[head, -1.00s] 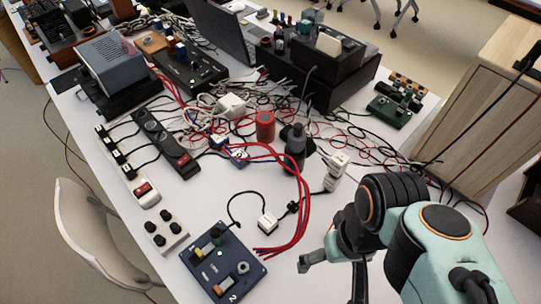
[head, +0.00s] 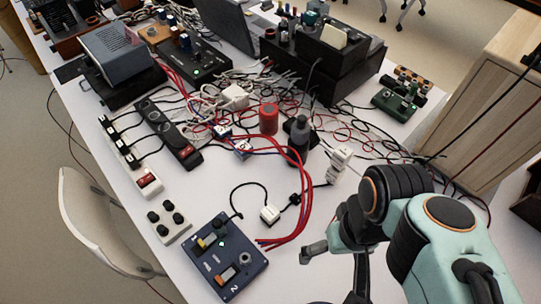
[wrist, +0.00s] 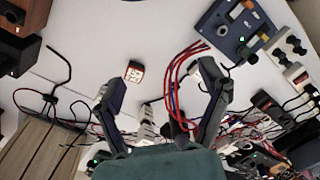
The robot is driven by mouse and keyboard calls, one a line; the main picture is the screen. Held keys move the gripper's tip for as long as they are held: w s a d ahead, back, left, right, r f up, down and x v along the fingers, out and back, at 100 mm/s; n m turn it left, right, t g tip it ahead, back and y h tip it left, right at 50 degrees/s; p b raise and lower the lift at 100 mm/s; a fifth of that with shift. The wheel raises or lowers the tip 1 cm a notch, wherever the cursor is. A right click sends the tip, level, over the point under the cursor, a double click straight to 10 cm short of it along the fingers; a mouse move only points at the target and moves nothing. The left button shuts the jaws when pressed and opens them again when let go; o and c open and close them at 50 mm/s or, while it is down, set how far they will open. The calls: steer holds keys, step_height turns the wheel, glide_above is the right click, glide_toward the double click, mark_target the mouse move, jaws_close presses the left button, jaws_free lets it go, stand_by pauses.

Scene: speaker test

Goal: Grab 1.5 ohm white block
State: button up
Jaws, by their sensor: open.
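A small white block with a red-bordered face (wrist: 134,72) lies on the white table in the wrist view. It sits ahead of my gripper (wrist: 158,78), nearer the left finger, and apart from both fingers. Its marking is too small to read, so I cannot tell if it says 1.5 ohm. I cannot make this block out in the head view, where my arm covers part of the table. My gripper (head: 332,276) is open and empty there, over the near right part of the table. Another white block with a cable (head: 270,214) lies left of it.
Red cables (head: 303,190) curve between my gripper and the blue box (head: 225,257). A white switch block (head: 340,160), a dark bottle (head: 298,143) and a red cylinder (head: 268,119) stand farther back among tangled wires. A wooden cabinet (head: 480,110) is at right. Bare table surrounds the red-bordered block.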

steer(key=shift+c, duration=0.3)
steer(key=w+r+n+t, duration=0.2)
steer(key=w+t, duration=0.1)
steer(key=w, duration=0.4)
steer(key=n, duration=0.4)
glide_above(270, 212)
steer(key=w+d, duration=0.3)
steer(key=w, duration=0.1)
step_height(270, 212, down, 11)
steer(key=s+a+f+g, duration=0.1)
steer(key=f, duration=0.2)
steer(key=s+a+f+n+g, duration=0.1)
steer(key=f, duration=0.2)
steer(key=s+f, duration=0.2)
steer(key=f, duration=0.1)
steer(key=shift+a+n+g+h, duration=0.4)
step_height(270, 212, down, 6)
steer(key=shift+a+f, duration=0.1)
steer(key=shift+f, duration=0.1)
steer(key=c, duration=1.2)
